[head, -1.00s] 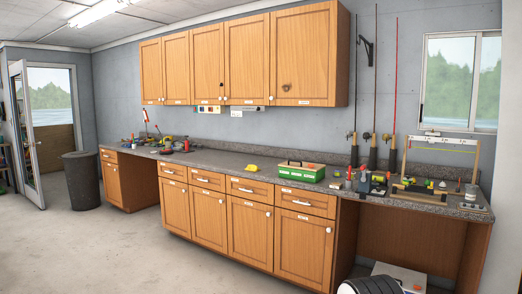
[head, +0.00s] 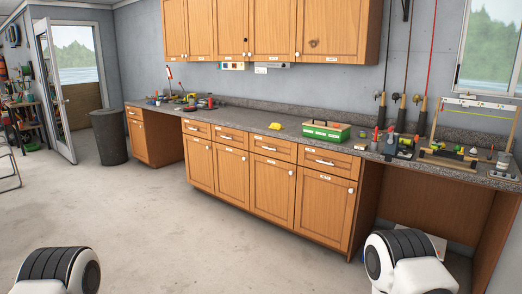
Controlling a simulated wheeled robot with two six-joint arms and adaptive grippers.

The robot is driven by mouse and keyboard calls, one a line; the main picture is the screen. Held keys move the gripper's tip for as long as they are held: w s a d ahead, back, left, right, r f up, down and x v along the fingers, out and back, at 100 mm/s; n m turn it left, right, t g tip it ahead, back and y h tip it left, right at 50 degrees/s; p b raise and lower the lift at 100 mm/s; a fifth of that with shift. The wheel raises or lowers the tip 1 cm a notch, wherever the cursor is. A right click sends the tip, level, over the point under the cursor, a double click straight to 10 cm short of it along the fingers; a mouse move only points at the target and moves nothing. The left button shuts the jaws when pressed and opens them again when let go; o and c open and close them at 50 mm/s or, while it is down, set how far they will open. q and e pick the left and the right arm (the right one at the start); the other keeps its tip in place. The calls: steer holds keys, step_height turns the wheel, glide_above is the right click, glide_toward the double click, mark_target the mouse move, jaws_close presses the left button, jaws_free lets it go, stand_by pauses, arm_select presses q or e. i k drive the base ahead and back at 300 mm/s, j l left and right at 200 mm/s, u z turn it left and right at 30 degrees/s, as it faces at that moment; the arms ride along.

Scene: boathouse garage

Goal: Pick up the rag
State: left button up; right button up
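No rag can be made out for sure. A small yellow object (head: 276,126) lies on the grey countertop (head: 240,117), left of a green toolbox (head: 325,131). It is too small to tell whether it is cloth. Rounded white and black parts of my arms show at the bottom left and bottom right. Neither of my grippers shows in the head view.
Wooden cabinets (head: 230,170) stand under the counter, with wall cabinets above. Tools and fishing gear crowd the counter's right end; more tools lie at its left end. A dark bin (head: 109,138) stands near the open door (head: 54,90). The floor (head: 150,215) ahead is clear.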

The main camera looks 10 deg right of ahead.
mark_target(276, 126)
steer(key=i+l+z, duration=0.1)
steer(key=i, duration=1.35)
steer(key=i+l+z, duration=0.15)
steer(key=i, duration=1.3)
